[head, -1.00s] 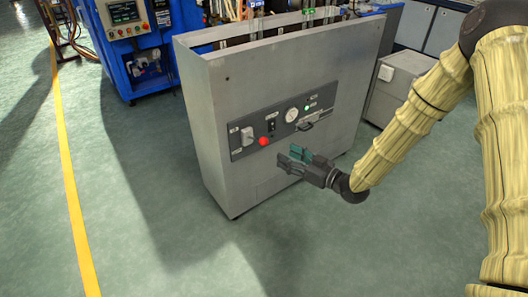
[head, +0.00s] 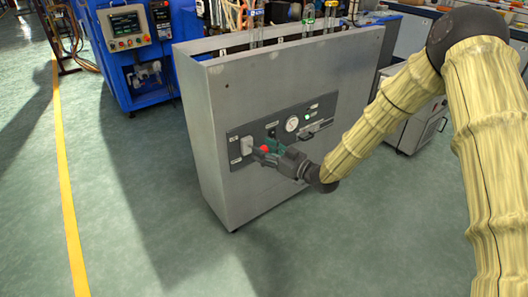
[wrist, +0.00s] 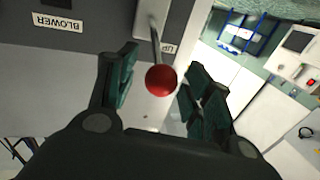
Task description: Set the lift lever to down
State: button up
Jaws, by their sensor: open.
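The lift lever has a red ball knob (wrist: 161,79) on a thin metal rod that stands out from a pale plate on the machine's front. An "UP" label shows beside the rod in the wrist view. In the head view the red knob (head: 264,149) shows beside the plate (head: 246,146), partly covered by my gripper (head: 262,155). In the wrist view my gripper (wrist: 164,67) is open, with its two green-padded fingers on either side of the knob. I see gaps at both sides; the knob does not look gripped. The lever's exact tilt is hard to tell.
The grey machine cabinet (head: 215,185) carries a control panel with a gauge (head: 292,124) and a dark handle (head: 320,127) right of the lever. A "BLOWER" label (wrist: 57,24) shows in the wrist view. A blue machine (head: 150,75) stands behind left. The floor in front is clear.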

jog(key=shift+w+a, duration=0.15)
jog(key=shift+a, duration=0.15)
jog(key=shift+c, duration=0.4)
grip_shut()
jog(key=shift+f, duration=0.1)
